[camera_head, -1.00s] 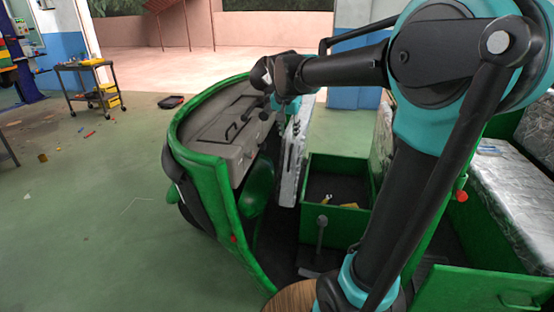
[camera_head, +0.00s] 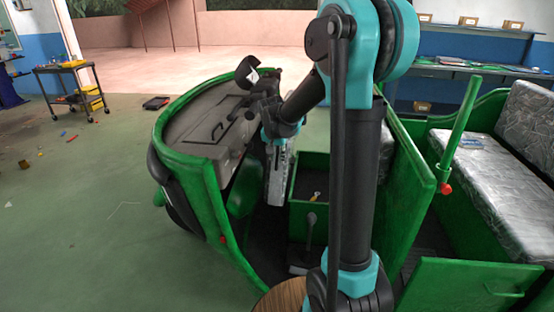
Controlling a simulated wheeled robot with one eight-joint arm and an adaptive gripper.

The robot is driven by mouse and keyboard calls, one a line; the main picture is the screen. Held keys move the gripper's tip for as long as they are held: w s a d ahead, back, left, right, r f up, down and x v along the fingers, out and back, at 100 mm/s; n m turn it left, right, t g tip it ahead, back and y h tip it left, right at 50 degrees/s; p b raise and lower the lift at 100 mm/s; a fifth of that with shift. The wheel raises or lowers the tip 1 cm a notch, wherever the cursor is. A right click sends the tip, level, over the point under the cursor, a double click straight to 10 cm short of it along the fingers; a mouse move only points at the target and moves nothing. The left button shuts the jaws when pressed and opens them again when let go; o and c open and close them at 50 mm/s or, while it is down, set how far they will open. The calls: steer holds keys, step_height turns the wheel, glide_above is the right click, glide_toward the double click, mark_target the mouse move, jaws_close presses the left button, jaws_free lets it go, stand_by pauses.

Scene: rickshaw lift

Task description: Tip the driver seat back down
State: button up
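The driver seat (camera_head: 277,178) is a silver-grey padded panel. It stands tipped up, nearly edge-on to the view, at the left side of the open green seat box (camera_head: 312,218). The box is dark inside, with a small yellow item (camera_head: 317,195) in it. My gripper (camera_head: 270,128) is at the top edge of the seat, beside the dashboard. My wrist covers part of it, and its fingers are too small and dark to tell whether they are open, shut or touching the seat.
A green partition (camera_head: 407,205) stands right of my arm, before the silver passenger seats (camera_head: 490,175). A black lever (camera_head: 310,228) rises before the box. Open floor lies left.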

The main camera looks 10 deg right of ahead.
steer(key=shift+x, duration=0.8)
jaws_close()
